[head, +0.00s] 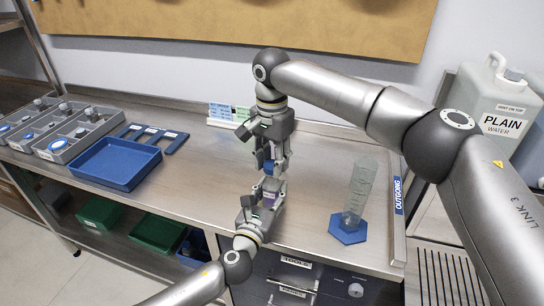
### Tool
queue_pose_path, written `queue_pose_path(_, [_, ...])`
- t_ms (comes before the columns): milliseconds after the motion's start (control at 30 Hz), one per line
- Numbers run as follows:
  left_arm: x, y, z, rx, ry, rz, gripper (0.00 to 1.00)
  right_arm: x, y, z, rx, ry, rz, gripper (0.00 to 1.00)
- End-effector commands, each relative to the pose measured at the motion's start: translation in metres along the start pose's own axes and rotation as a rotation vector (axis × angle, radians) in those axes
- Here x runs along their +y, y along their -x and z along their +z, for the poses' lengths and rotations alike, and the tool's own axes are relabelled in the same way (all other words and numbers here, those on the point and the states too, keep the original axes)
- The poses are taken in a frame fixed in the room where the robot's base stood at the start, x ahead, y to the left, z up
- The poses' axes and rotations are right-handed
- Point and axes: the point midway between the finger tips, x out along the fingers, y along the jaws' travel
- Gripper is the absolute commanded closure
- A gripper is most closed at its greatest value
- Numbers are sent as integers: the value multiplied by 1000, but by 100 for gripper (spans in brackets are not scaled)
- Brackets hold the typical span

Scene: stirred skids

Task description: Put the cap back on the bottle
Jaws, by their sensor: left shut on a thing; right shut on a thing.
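My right gripper (275,166) comes down from above over the middle of the bench. It is shut on a small blue piece that looks like the cap (268,165). My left gripper (270,190) reaches up from the front, just below the right one. It is shut on a small bottle (268,197) with a purplish body, mostly hidden by the fingers. The cap is above the bottle, roughly in line with it. The fingers hide the bottle's neck, so I cannot tell whether cap and bottle touch.
The steel bench (215,200) has an empty blue tray (115,164), a blue rack (160,137) and grey bins (75,130) on the left. A clear graduated cylinder (358,190) on a blue base stands to the right. A white water jug (490,95) is at far right.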

Motion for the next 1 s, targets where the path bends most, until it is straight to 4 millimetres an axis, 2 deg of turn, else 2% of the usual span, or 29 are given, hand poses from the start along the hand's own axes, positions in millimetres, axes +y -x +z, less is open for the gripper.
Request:
queue_pose_path(367, [0, 0, -1, 1, 0, 0, 100, 0, 0, 0, 0, 0, 0, 75])
queue_pose_path(700, [0, 0, -1, 1, 0, 0, 100, 0, -16, 0, -2, -2, -1, 75])
queue_pose_path(1000, [0, 0, -1, 1, 0, 0, 100, 0, -17, 0, 0, -2, -1, 75])
